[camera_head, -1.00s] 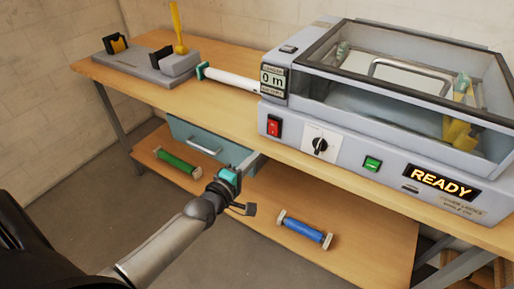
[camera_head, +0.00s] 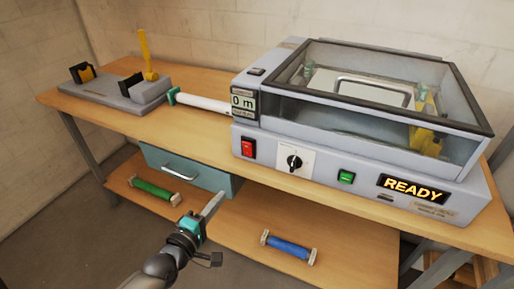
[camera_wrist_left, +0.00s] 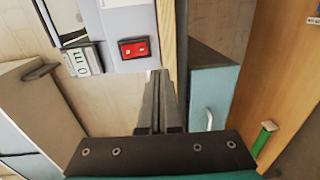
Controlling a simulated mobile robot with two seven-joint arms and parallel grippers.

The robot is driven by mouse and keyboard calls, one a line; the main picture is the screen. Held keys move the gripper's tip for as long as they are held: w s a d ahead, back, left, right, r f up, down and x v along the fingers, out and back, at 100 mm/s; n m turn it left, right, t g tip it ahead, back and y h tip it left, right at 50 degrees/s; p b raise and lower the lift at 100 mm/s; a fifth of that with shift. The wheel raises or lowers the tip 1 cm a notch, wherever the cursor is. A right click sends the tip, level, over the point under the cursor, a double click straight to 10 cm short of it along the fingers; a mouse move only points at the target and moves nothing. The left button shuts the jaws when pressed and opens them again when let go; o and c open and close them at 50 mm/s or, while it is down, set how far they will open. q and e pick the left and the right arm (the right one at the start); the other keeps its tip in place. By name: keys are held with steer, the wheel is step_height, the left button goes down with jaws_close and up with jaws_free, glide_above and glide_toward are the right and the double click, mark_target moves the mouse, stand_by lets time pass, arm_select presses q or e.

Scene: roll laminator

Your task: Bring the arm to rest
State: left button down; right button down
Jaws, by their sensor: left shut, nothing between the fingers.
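My left gripper (camera_head: 213,206) is in front of the bench, below the tabletop edge and just in front of the teal drawer's right end. Its fingers are shut with nothing between them. In the left wrist view the closed fingers (camera_wrist_left: 160,100) point toward the bench edge, with the red switch (camera_wrist_left: 134,49) beyond them. My left arm comes in from the bottom of the head view. My right gripper is not in view.
The laminator (camera_head: 350,120) stands on the bench with its display reading READY. The teal drawer (camera_head: 190,168) hangs under the tabletop. A green roll (camera_head: 155,190) and a blue roll (camera_head: 288,248) lie on the lower shelf. A grey stand (camera_head: 115,92) is at the far left.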

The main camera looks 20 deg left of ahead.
arm_select(q)
steer(key=s+d+f+m+g+b, duration=0.1)
steer(key=s+f+m+g, duration=0.4)
steer(key=f, duration=0.7)
steer(key=s+d+f+m+g, duration=0.1)
steer(key=s+f+m+g, duration=0.15)
steer(key=s+f, duration=0.7)
steer(key=s+d+f+m+g, duration=0.3)
steer(key=s+f+m, duration=0.3)
steer(key=s+f, duration=0.3)
steer(key=s+d+f+m+g, duration=0.3)
steer(key=s+f+m+g, duration=0.2)
steer(key=s+f, duration=0.4)
steer(key=s+m+b, duration=0.1)
steer(key=s, duration=0.3)
steer(key=shift+s+d+f+m+y, duration=0.2)
steer(key=shift+f+m+y, duration=0.1)
steer(key=shift+f+m, duration=0.05)
